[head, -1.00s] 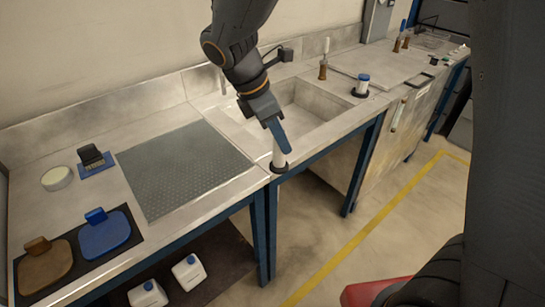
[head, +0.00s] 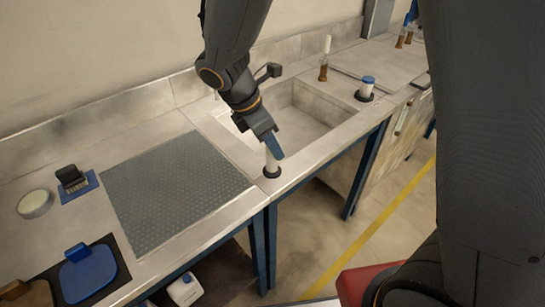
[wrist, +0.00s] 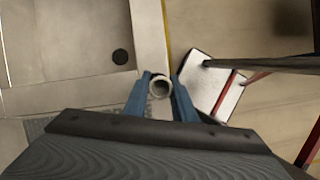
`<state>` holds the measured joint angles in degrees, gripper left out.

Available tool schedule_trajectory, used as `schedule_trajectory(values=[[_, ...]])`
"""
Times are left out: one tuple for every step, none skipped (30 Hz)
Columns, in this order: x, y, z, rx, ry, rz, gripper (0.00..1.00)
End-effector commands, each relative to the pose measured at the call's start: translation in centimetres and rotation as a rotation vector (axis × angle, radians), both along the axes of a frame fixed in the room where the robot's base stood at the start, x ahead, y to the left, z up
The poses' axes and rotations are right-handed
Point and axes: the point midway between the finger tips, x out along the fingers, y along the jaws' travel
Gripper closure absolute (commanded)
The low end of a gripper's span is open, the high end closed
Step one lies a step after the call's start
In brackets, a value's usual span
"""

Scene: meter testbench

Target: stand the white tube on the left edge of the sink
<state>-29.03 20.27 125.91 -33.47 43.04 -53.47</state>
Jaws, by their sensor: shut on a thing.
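The white tube (head: 271,163) stands upright at the front left corner of the sink (head: 305,120). Its lower end is at a black ring (head: 264,174) on the steel rim; I cannot tell whether it rests fully in it. My gripper (head: 273,148) is shut on the tube's upper part, with the arm reaching down from above. In the wrist view, the tube's open round top (wrist: 160,87) shows between the two blue fingers (wrist: 160,100). The fingers hide part of the tube.
A perforated mat (head: 175,190) lies left of the sink. The sink basin is empty, with a dark drain (wrist: 120,57).

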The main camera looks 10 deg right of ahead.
Motion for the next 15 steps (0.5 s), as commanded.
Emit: schedule_trajectory(values=[[0.0, 0.0, -0.3, -0.001, 0.001, 0.001, 1.0], [0.0, 0.0, -0.6, -0.002, 0.002, 0.001, 1.0], [-0.1, -0.1, -1.2, -0.003, 0.003, 0.002, 1.0], [-0.1, -0.1, -1.6, -0.002, 0.004, 0.0, 1.0], [-0.1, -0.1, -2.0, -0.002, 0.005, 0.001, 1.0], [-0.1, -0.1, -2.6, -0.003, 0.004, 0.001, 1.0], [-0.1, -0.1, -2.9, -0.002, 0.003, 0.001, 1.0], [-0.1, 0.0, -3.3, -0.002, 0.003, 0.001, 1.0], [-0.1, -0.1, -3.7, -0.002, 0.003, 0.001, 1.0], [0.0, 0.0, -3.9, -0.002, 0.002, 0.0, 1.0], [0.0, 0.0, -4.0, -0.001, 0.001, 0.001, 1.0], [0.0, 0.0, -4.2, 0.0, 0.0, 0.001, 1.0], [0.0, 0.0, -4.2, 0.0, 0.0, 0.001, 1.0], [0.0, 0.0, -4.3, 0.0, 0.0, 0.001, 1.0], [0.0, 0.0, -4.3, 0.0, -0.001, 0.001, 1.0]])
